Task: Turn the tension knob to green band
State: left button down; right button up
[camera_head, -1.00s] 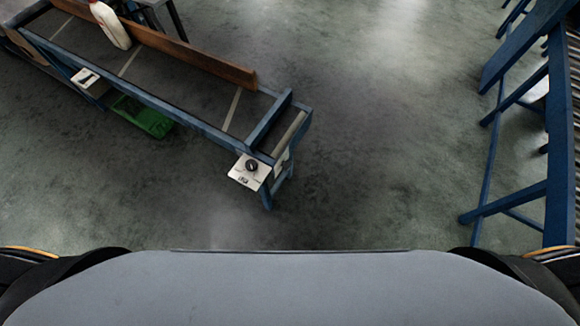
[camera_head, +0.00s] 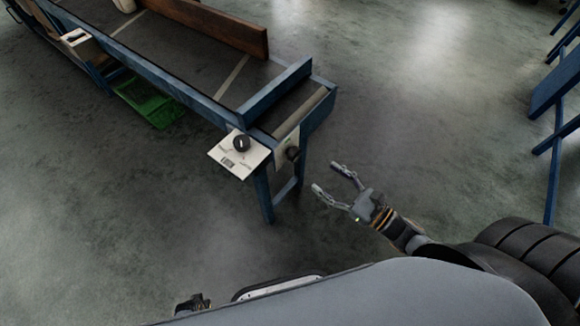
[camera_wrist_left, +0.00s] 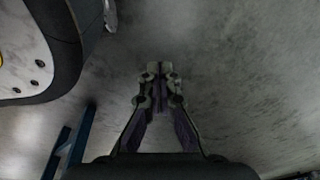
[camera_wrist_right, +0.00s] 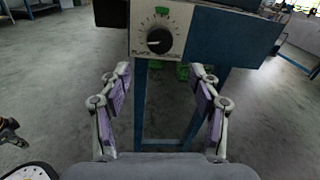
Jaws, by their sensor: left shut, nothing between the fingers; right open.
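The tension knob (camera_wrist_right: 158,41) is a black round knob on a white dial plate (camera_wrist_right: 140,28) at the conveyor's end, facing my right gripper. A short green band (camera_wrist_right: 162,10) is at the top of its scale. The knob's pale mark seems to point left, off the green. In the head view the end knob (camera_head: 292,153) shows small and dark. My right gripper (camera_head: 326,178) is open and empty, apart from the knob, to its lower right. In the right wrist view its spread fingers (camera_wrist_right: 153,76) lie below the dial. My left gripper (camera_wrist_left: 158,74) is shut and empty.
A second white panel (camera_head: 228,163) with a black knob (camera_head: 241,143) sits on the conveyor's front corner. The blue conveyor frame (camera_head: 275,92) has a wooden side board (camera_head: 215,25). A green crate (camera_head: 150,100) is below it. Floor around my right gripper is clear.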

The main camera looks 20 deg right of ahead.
aim_at(298, 157)
pick_arm(q)
jog(key=w+d+r+b, duration=0.3)
jog(key=w+r+b, duration=0.2)
jog(key=w+r, duration=0.3)
pick_arm(e)
jog(key=x, duration=0.5)
jog(key=shift+w+a+r, duration=0.1)
jog(key=shift+w+a, duration=0.05)
jog(key=shift+w, duration=0.05)
jog(key=p+x, duration=0.2)
jog(key=x, duration=0.2)
jog(key=shift+w+a+r, duration=0.15)
jog(key=shift+r, duration=0.05)
jog(key=shift+w+a+f, duration=0.15)
jog(key=shift+w+a, duration=0.05)
jog(key=shift+a, duration=0.05)
pick_arm(q)
jog(key=s+f, duration=0.1)
jog(key=s+a+f, duration=0.1)
jog(key=f, duration=0.1)
jog(key=s+f, duration=0.1)
jog(key=shift+a+f, duration=0.3)
jog(key=shift+a, duration=0.1)
pick_arm(e)
jog(key=shift+c, duration=0.4)
jog(key=c, duration=1.1)
jog(key=shift+o, duration=0.2)
